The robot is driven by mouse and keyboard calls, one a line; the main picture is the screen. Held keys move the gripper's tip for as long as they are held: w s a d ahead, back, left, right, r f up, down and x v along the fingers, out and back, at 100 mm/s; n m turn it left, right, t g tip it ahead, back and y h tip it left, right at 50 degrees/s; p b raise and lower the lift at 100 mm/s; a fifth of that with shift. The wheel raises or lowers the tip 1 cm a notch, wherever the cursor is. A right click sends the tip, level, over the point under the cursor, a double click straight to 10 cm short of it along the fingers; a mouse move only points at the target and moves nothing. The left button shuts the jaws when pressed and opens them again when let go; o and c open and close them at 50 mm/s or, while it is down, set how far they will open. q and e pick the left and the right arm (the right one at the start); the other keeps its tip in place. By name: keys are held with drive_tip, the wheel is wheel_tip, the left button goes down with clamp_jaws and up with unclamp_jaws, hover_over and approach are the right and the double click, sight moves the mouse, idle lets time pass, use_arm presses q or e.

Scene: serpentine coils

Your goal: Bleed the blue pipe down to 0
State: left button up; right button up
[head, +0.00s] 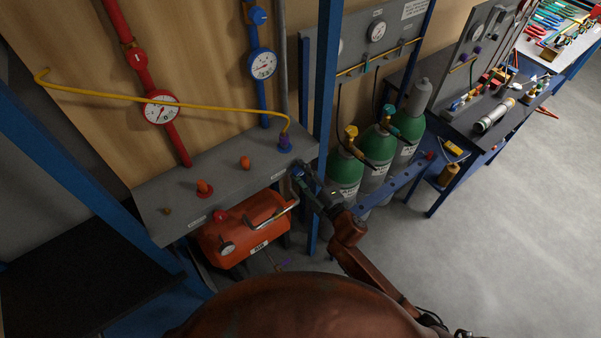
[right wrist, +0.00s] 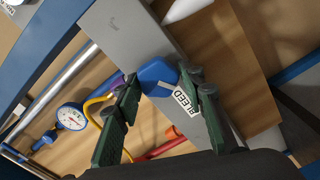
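The blue pipe (head: 255,40) runs down the wooden panel to the grey shelf. Its round gauge (head: 262,64) has a blue rim; the reading is too small to tell. The gauge also shows in the right wrist view (right wrist: 71,117). A blue knob (right wrist: 158,78) with a white BLEED tag (right wrist: 184,101) sits by the grey shelf. My right gripper (right wrist: 160,85) has its green fingers on either side of this knob, close to it; whether they press on it is unclear. In the head view my right gripper (head: 299,173) is at the shelf's front right corner. My left gripper is not in view.
A red pipe with a gauge (head: 161,108) is to the left. An orange compressor (head: 235,235) is below. A blue post (head: 325,100) and green cylinders (head: 378,150) stand right of the gripper.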

drive_tip(key=o, duration=0.3)
drive_tip(key=shift+d, duration=0.1)
drive_tip(key=shift+s+d, duration=0.1)
drive_tip(key=v, duration=1.1)
drive_tip(key=shift+s+d, duration=0.15)
drive_tip(key=shift+s, duration=0.15)
